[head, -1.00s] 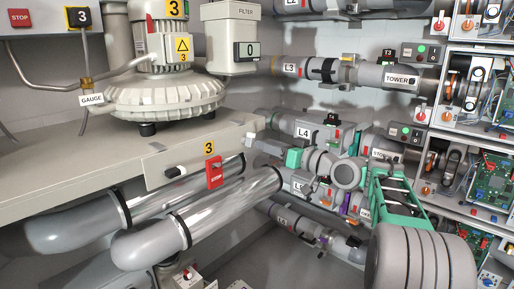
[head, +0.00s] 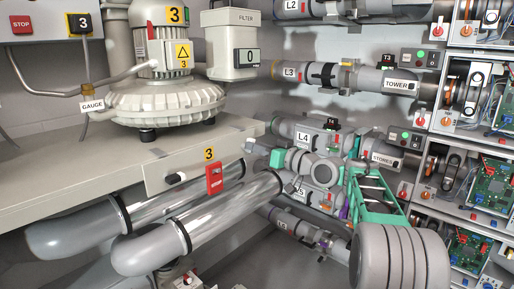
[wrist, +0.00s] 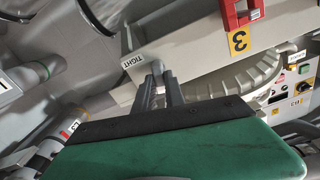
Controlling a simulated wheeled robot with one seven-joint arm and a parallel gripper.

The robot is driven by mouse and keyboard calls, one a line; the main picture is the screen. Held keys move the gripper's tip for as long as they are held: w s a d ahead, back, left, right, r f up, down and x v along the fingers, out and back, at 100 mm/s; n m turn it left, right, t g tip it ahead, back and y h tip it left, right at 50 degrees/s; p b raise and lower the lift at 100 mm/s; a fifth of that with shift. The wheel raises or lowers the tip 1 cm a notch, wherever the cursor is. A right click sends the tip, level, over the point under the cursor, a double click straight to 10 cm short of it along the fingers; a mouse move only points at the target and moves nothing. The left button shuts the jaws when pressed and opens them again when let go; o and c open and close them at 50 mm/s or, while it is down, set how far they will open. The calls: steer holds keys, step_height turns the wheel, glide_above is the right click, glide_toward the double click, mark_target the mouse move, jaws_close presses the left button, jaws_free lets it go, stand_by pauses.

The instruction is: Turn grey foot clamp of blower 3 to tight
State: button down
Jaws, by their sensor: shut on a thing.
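Blower 3 (head: 165,95), a pale ribbed housing, stands on the bench at left in the head view. Its rim also shows in the wrist view (wrist: 222,86). In the wrist view my gripper (wrist: 158,72) is shut on a small grey piece (wrist: 157,68) at the bench edge, which looks like the grey foot clamp. A white "TIGHT" label (wrist: 133,60) is just left of it. The fingers hide most of the clamp, so its angle is unclear. In the head view my green hand is at the bench's right end, and the clamp cannot be made out.
A red switch (head: 214,179) with a yellow "3" tag is on the bench front (head: 165,172). Shiny pipes (head: 225,215) run below the bench. Labelled pipes L3 (head: 290,72) and L4 (head: 303,137) line the back wall. Racks with circuit boards (head: 487,185) stand at right.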

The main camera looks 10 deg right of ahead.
steer(key=shift+d+r+p, duration=0.1)
steer(key=shift+p, duration=0.2)
stand_by(0.4)
steer(key=shift+w+d+f+m+p, duration=0.1)
steer(key=shift+f+m+p, duration=0.05)
steer(key=shift+m+p, duration=2.3)
steer(key=shift+w+d+f+m+p, duration=0.1)
steer(key=shift+f+m+p, duration=0.1)
steer(key=shift+m+p, duration=2.25)
steer(key=shift+w+d+f+m+p, duration=0.15)
steer(key=shift+m+p, duration=1.75)
steer(key=shift+m, duration=1)
steer(key=shift+s, duration=0.1)
steer(key=c, duration=1.4)
jaws_free()
steer(key=shift+f, duration=0.15)
